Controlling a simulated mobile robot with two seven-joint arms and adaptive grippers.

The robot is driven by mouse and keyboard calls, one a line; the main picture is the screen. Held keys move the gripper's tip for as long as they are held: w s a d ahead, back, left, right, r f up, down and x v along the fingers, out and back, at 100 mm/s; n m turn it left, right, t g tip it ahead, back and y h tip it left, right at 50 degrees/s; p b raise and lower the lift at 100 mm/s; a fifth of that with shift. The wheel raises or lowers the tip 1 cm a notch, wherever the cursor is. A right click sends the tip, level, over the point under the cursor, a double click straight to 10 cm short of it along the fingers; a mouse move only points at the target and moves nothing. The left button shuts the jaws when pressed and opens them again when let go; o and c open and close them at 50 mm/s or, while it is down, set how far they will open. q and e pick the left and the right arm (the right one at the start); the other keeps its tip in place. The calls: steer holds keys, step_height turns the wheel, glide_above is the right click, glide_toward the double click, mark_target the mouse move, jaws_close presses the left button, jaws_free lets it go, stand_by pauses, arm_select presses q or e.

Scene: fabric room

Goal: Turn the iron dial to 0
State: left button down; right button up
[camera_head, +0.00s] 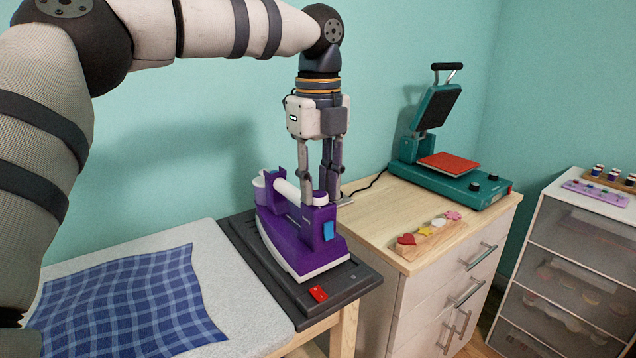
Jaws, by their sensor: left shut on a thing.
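A purple and white iron (300,236) rests on a dark grey stand (347,284) at the right end of the ironing board. It has a white handle and a blue part on its side. My left gripper (319,200) points straight down onto the top of the iron, with its fingers shut on a small purple dial (320,197) near the handle's front end. The fingers partly hide the dial, and its number marks are too small to read. My right gripper is not in view.
A blue checked cloth (125,308) lies on the grey board (215,290). A red switch (318,293) is at the stand's front edge. A wooden cabinet (400,300) to the right bears a teal heat press (450,178) and small coloured shapes (425,236). A drawer unit (575,245) stands far right.

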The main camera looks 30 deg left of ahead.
mark_target(318, 194)
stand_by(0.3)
arm_select(q)
steer(key=c, duration=1.2)
jaws_free()
steer(key=shift+c, duration=0.2)
step_height(318, 194, up, 12)
